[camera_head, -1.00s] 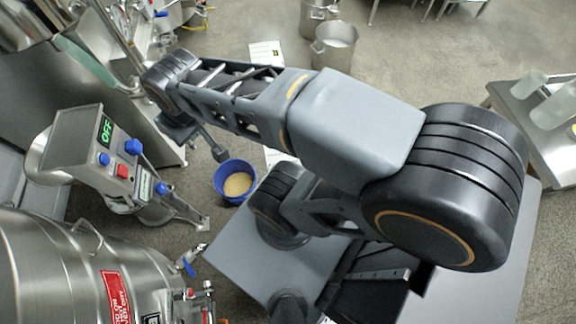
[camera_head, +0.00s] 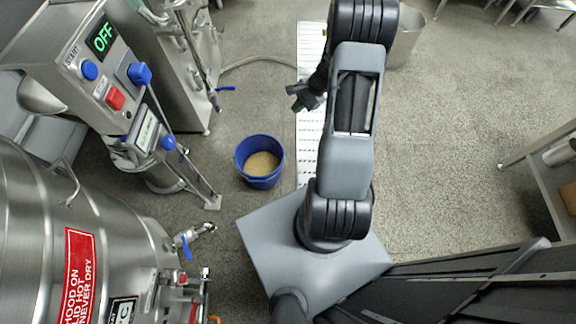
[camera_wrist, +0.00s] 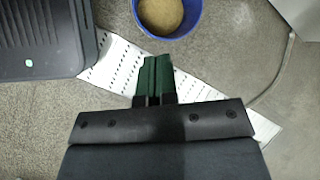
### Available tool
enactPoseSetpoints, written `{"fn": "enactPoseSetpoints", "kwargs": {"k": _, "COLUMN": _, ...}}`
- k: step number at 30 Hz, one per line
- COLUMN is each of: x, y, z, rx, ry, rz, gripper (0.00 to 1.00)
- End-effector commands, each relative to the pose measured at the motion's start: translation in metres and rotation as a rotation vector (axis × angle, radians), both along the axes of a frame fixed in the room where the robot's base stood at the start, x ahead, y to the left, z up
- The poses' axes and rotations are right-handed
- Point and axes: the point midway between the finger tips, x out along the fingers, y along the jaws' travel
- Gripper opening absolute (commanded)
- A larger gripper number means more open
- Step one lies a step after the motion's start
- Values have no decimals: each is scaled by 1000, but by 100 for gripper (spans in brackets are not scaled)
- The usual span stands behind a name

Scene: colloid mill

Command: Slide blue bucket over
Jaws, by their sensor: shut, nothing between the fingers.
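The blue bucket (camera_head: 260,178) stands upright on the floor, with tan grainy material inside. It is left of my arm and just beyond my base in the head view. In the wrist view the blue bucket (camera_wrist: 168,32) shows at the top, cut off by the frame edge. My gripper (camera_head: 300,102) is up and to the right of the bucket in the head view, apart from it. In the wrist view my gripper (camera_wrist: 155,62) has its dark green fingers together with nothing between them. They point toward the bucket, with a gap visible.
The colloid mill (camera_head: 128,95) with its lit OFF panel stands left of the bucket. A steel kettle (camera_head: 50,235) with a red label is at lower left. A white perforated floor strip (camera_head: 310,140) runs beside the bucket. A steel pot (camera_head: 405,38) stands behind my arm.

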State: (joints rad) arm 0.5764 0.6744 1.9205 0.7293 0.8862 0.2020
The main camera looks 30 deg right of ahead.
Motion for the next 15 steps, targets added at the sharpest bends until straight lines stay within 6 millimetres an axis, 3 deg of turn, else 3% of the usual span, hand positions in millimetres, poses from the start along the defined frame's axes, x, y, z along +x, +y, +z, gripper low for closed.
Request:
{"fn": "enactPoseSetpoints", "kwargs": {"k": 1, "x": -4, "y": -14, "z": -62, "rx": 51, "ry": 40, "rz": -95, "gripper": 0}}
{"fn": "enactPoseSetpoints", "kwargs": {"k": 6, "x": -16, "y": -42, "z": -174, "rx": 182, "ry": 124, "rz": -356, "gripper": 0}}
{"fn": "enactPoseSetpoints", "kwargs": {"k": 10, "x": -28, "y": -54, "z": -232, "rx": 250, "ry": 169, "rz": -495, "gripper": 0}}
{"fn": "enactPoseSetpoints", "kwargs": {"k": 15, "x": -39, "y": -60, "z": -274, "rx": 299, "ry": 200, "rz": -598, "gripper": 0}}
